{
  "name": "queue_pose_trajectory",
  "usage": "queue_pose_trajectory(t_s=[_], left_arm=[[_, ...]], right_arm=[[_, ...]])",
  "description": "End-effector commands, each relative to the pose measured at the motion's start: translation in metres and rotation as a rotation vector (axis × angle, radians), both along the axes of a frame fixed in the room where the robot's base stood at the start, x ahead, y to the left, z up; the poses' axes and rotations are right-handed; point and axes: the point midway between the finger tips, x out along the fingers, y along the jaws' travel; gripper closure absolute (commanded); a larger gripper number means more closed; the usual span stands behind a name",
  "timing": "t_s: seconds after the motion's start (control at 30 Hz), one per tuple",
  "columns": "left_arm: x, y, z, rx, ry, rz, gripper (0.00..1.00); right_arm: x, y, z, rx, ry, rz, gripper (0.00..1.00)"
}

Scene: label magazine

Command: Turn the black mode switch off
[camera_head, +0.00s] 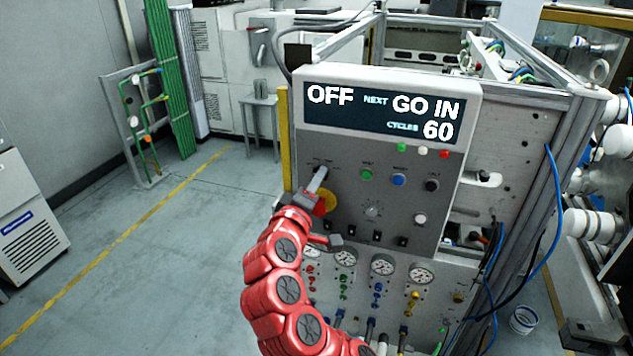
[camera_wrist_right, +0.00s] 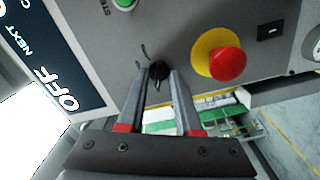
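The black mode switch (camera_wrist_right: 157,73) is a small dark knob on the grey panel, with label marks beside it in the wrist view. My right gripper (camera_wrist_right: 160,76) points at the panel with its two grey fingers apart, one on each side of the knob. I cannot tell if the tips touch it. In the head view the right gripper (camera_head: 319,176) is at the panel's left side and hides most of the switch. The display (camera_head: 380,112) above reads "OFF", "NEXT GO IN" and "CYCLES 60". My left gripper is not in view.
A red emergency button (camera_wrist_right: 227,64) on a yellow disc sits close beside the switch. Green (camera_head: 366,174), blue (camera_head: 399,179) and black (camera_head: 432,185) buttons are to the right. Gauges (camera_head: 382,264) and valves lie below. A yellow post (camera_head: 284,140) stands left of the panel.

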Motion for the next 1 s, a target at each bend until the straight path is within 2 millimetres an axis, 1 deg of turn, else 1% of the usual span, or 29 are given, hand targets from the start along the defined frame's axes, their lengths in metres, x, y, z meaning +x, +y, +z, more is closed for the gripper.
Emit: queue_pose_trajectory(t_s=[0.3,0.37,0.47,0.57,0.77,0.8,0.9,1.0], left_arm=[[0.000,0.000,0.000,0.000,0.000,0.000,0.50],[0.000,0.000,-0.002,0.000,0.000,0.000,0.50],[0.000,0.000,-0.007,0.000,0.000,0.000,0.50],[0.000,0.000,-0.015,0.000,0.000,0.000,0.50],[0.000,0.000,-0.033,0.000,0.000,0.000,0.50],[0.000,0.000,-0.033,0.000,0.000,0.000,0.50],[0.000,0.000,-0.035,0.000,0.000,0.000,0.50],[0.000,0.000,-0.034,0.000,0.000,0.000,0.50]], right_arm=[[-0.001,0.000,0.001,0.000,-0.002,0.000,0.60],[-0.003,0.001,0.000,0.000,-0.003,0.000,0.60],[-0.013,0.005,0.000,-0.001,-0.005,0.002,0.60],[-0.032,0.012,-0.002,0.002,-0.007,0.007,0.60],[-0.083,0.029,-0.003,0.000,-0.008,0.008,0.60],[-0.094,0.033,-0.002,0.002,-0.005,0.007,0.60],[-0.117,0.041,-0.001,0.004,-0.003,0.008,0.60],[-0.129,0.045,0.000,0.005,-0.002,0.009,0.60]])
